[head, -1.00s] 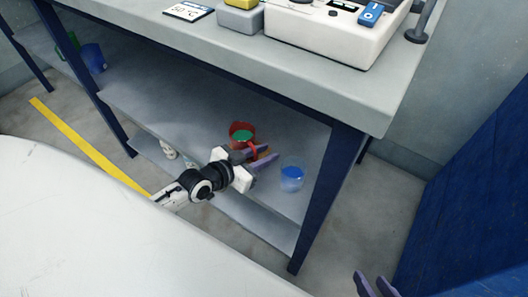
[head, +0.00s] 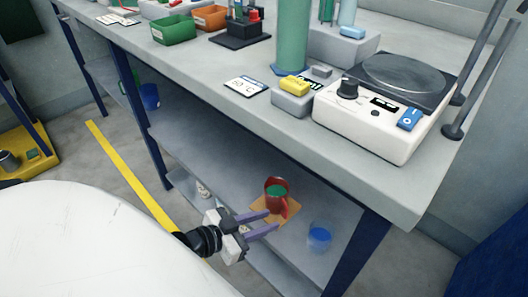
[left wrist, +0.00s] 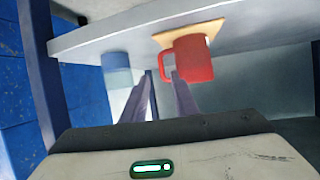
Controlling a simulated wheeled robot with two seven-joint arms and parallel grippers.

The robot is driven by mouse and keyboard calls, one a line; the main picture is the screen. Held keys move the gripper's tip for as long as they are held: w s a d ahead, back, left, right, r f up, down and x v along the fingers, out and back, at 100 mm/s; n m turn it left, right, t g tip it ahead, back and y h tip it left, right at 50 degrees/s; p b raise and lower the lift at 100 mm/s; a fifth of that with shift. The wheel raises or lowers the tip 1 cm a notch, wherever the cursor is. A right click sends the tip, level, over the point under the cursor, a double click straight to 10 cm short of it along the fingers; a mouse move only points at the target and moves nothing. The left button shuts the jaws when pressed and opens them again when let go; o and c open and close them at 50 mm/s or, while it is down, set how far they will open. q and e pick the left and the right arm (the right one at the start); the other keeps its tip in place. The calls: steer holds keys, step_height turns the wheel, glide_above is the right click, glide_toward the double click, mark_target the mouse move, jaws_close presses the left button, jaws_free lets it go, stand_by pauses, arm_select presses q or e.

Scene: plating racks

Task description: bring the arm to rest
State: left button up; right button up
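A red mug (head: 277,192) with green inside stands upright on an orange-tan mat (head: 259,212) on that shelf, just beyond the fingertips. In the left wrist view the open fingers (left wrist: 163,80) reach toward the mug (left wrist: 195,62), whose handle lies close to the fingertips; contact cannot be told. My right gripper is out of view.
A clear blue cup (head: 319,237) stands on the shelf (head: 225,160) right of the mug. The bench top (head: 270,125) above overhangs it and carries a scale-like device (head: 365,125). A dark blue bench leg (head: 357,250) stands at right. A yellow floor line (head: 130,175) runs at left.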

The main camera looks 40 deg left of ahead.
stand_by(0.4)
